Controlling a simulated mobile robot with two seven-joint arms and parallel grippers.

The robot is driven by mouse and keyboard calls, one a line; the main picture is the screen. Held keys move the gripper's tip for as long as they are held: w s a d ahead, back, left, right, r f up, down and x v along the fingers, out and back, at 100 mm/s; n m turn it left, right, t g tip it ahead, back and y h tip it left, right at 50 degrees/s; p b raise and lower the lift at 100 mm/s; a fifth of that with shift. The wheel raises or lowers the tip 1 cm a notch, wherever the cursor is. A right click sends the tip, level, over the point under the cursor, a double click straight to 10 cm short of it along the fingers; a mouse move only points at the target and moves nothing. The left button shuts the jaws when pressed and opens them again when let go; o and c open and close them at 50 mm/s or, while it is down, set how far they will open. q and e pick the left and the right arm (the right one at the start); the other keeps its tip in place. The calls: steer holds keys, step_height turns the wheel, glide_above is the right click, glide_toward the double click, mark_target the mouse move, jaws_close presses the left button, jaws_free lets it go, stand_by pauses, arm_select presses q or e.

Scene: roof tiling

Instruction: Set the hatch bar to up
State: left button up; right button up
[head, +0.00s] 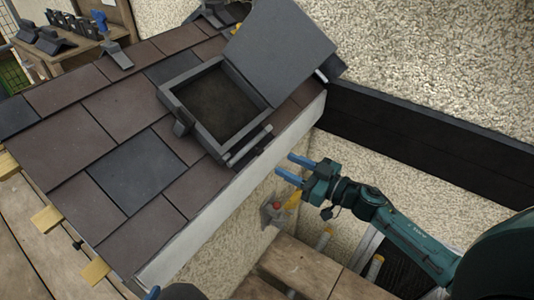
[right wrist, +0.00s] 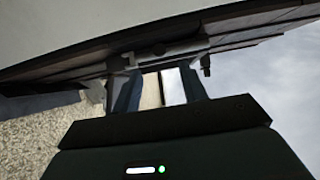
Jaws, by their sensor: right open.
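The roof hatch (head: 170,97) is a dark grey square frame in the tiled roof. Its flat grey lid (head: 280,52) stands open, leaning back toward the wall. A grey hatch bar (head: 248,146) lies along the frame's lower right side, near the roof edge. My right gripper (head: 290,169) is open and empty, just off the roof edge, below and to the right of the bar, apart from it. In the right wrist view its two fingers (right wrist: 160,90) are spread below the dark roof edge. A blue tip at the bottom edge seems to be my left gripper (head: 153,293), mostly cut off.
Brown and dark tiles (head: 125,105) cover the slope, with a pale fascia (head: 225,200) along its edge. A dark beam (head: 430,135) runs along the rough wall at the right. A wooden bench (head: 75,62) with loose parts stands at the back left.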

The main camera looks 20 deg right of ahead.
steer(key=x, duration=0.7)
steer(key=shift+w+a, duration=0.1)
steer(key=shift+c, duration=0.4)
jaws_close()
